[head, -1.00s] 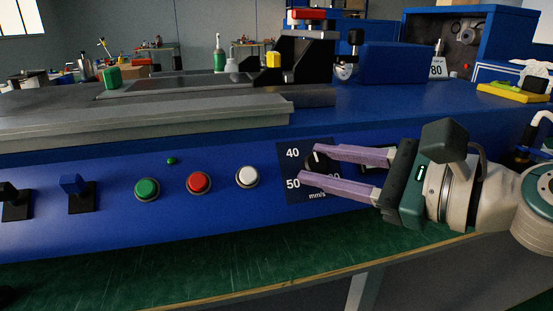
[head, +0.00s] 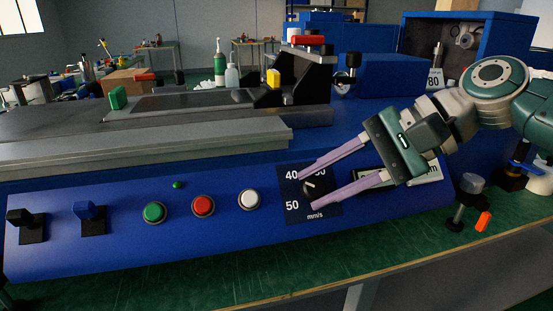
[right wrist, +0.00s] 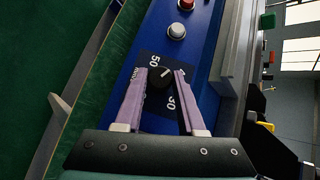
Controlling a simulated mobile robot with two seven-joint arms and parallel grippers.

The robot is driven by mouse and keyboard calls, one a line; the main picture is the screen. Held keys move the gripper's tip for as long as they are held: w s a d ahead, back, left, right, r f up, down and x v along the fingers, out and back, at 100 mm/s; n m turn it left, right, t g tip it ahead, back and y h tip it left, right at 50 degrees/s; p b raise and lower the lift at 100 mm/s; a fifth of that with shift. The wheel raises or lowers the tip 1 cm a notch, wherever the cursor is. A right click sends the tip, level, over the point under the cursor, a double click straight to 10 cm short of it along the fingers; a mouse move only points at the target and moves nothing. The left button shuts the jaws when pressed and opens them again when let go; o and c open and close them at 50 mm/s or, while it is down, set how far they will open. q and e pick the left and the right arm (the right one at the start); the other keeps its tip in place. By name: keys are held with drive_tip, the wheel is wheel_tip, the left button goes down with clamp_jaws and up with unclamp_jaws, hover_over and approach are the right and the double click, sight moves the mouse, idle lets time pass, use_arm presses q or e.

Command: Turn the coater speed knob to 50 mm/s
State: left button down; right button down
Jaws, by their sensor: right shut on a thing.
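The coater speed knob (head: 311,189) is a round black knob with a white pointer line, on a dark dial plate on the sloped blue front panel. The plate reads 40 at upper left, 50 at lower left and mm/s below. The pointer slants up and left, towards the 40. My right gripper (head: 310,190) comes in from the upper right, with its purple fingers either side of the knob and shut on it. In the right wrist view the knob (right wrist: 159,80) sits between the fingertips; 50 and 30 are readable. My left gripper is not in view.
Green (head: 154,212), red (head: 203,206) and white (head: 249,200) push buttons sit left of the dial, with two toggle levers beyond. A display (head: 425,172) is partly hidden behind my right gripper. A clamp-like post (head: 467,197) stands to the right on the green bench.

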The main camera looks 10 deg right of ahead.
drive_tip(key=shift+w+a+r+n+g+h+p, duration=0.15)
drive_tip(key=shift+n+g+h+p, duration=0.2)
drive_tip(key=shift+n, duration=0.25)
drive_tip(key=shift+d+r+n+g+h+p, duration=0.15)
drive_tip(key=shift+n+g+h+p, duration=0.15)
drive_tip(key=shift+n+g, duration=0.25)
drive_tip(key=n+h, duration=0.1)
drive_tip(key=n+g+h+p, duration=0.1)
drive_tip(key=n, duration=0.1)
drive_tip(key=shift+a, duration=0.25)
drive_tip(key=shift+w+a+n+g+h, duration=0.1)
drive_tip(key=shift+n+g+h, duration=0.5)
drive_tip(key=shift+n+h, duration=0.2)
drive_tip(key=shift+f+n+h, duration=0.1)
drive_tip(key=shift+n+h, duration=0.85)
drive_tip(key=shift+n, duration=0.2)
drive_tip(key=shift+g, duration=0.3)
drive_tip(key=c, duration=0.5)
unclamp_jaws()
